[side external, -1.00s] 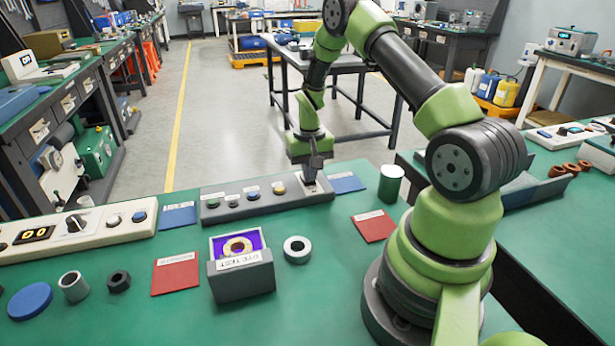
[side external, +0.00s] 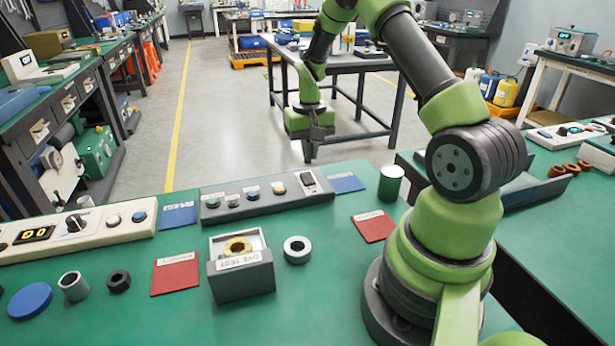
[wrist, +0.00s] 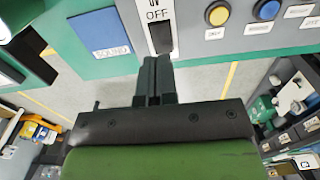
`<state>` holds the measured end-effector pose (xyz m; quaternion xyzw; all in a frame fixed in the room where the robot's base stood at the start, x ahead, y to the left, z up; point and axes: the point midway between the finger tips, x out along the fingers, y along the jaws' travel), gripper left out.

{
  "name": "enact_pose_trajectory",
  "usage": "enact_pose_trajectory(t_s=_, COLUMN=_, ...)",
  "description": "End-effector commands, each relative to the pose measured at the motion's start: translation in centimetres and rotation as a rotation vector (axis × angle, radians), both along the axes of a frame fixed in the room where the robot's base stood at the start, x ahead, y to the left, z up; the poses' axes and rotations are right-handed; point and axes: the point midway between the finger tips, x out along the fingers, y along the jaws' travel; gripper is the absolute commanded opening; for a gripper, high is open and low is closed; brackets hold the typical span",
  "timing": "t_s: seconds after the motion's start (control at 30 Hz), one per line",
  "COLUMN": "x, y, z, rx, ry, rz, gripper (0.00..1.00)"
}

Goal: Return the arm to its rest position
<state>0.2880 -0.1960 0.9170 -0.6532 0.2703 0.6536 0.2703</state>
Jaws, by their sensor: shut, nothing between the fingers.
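My gripper (side external: 309,150) is shut and empty. In the side external view it hangs fingers down above the far edge of the green bench, clear of the switch panel. The grey switch panel (side external: 245,208) carries several buttons and a rocker switch (side external: 309,181) at its right end. In the wrist view my gripper's closed fingers (wrist: 154,63) point toward the rocker switch (wrist: 162,38), which has "OFF" beside it.
A grey-white ring (side external: 297,250), a red card (side external: 374,226), a blue card (side external: 346,183) and a green cylinder (side external: 391,184) are on the bench. Another red card (side external: 175,275), a blue disc (side external: 30,300) and a cream control box (side external: 80,232) are at left. Open air surrounds my gripper.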

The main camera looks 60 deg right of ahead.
Motion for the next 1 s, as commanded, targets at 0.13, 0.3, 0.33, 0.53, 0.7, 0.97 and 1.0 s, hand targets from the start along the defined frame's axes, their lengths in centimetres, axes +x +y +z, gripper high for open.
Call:
enact_pose_trajectory(t_s=0.13, x=0.0, y=0.0, z=0.9, rx=-0.001, ry=-0.002, rz=0.0, gripper=0.0)
enact_pose_trajectory(t_s=0.3, x=0.0, y=0.0, z=1.1, rx=-0.001, ry=-0.001, rz=-0.001, gripper=0.0)
enact_pose_trajectory(t_s=0.33, x=0.0, y=0.0, z=1.1, rx=0.0, ry=0.0, rz=-0.001, gripper=0.0)
enact_pose_trajectory(t_s=0.53, x=0.1, y=0.2, z=1.5, rx=-0.004, ry=-0.008, rz=0.004, gripper=0.0)
enact_pose_trajectory(t_s=0.7, x=0.8, y=2.7, z=5.9, rx=-0.027, ry=-0.074, rz=0.045, gripper=0.0)
enact_pose_trajectory(t_s=0.97, x=-1.3, y=10.8, z=15.7, rx=-0.052, ry=-0.266, rz=0.165, gripper=0.0)
enact_pose_trajectory(t_s=1.0, x=-2.0, y=12.0, z=16.8, rx=-0.051, ry=-0.298, rz=0.184, gripper=0.0)
